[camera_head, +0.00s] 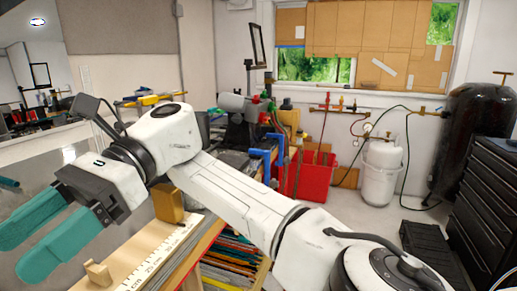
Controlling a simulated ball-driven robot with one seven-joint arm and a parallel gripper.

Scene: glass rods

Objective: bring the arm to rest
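My white arm stretches from the lower right of the head view up to an elbow at upper left, then bends down to the left. My gripper (32,240) is at the left edge, with two teal fingers held apart and a visible gap between them. Nothing shows between the fingers. The gripper is left of the wooden bench, in front of a grey, glossy panel. Part of the bench is hidden behind my arm.
The wooden bench (108,271) carries a ruler (165,255) and a yellow-brown block (168,203) close to my forearm. Coloured sheets (231,262) fill the shelf below. A red bin (311,176), a white tank (381,172) and a black drawer cabinet (490,200) stand behind. Grey floor lies between.

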